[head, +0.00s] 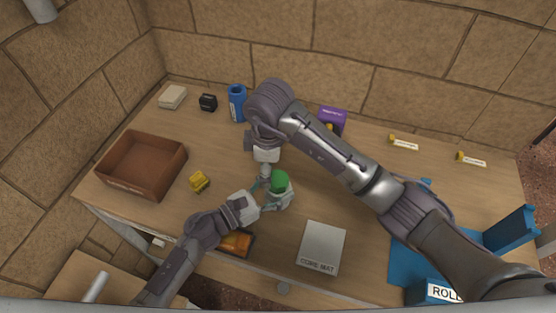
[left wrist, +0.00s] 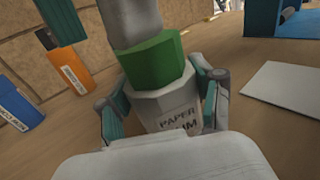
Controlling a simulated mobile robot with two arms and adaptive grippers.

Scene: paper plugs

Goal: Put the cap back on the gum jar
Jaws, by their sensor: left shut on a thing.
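The gum jar (left wrist: 165,105) is a pale faceted jar with a "PAPER ...UM" label. My left gripper (head: 276,198) is shut around its body; its fingers show on both sides of the jar in the left wrist view (left wrist: 160,110). The green cap (head: 280,181) is at the jar's mouth, and it also shows in the left wrist view (left wrist: 153,62). I cannot tell whether it is fully seated. My right gripper (head: 263,178) points down just left of the cap in the head view. Its fingers are largely hidden, so its opening is unclear.
A brown open box (head: 142,164) stands at the left, with a yellow block (head: 199,181) near it. A grey "CORE MAT" (head: 322,247) lies right of the jar. A blue bottle-like item (head: 237,103) and a purple box (head: 333,119) stand at the back.

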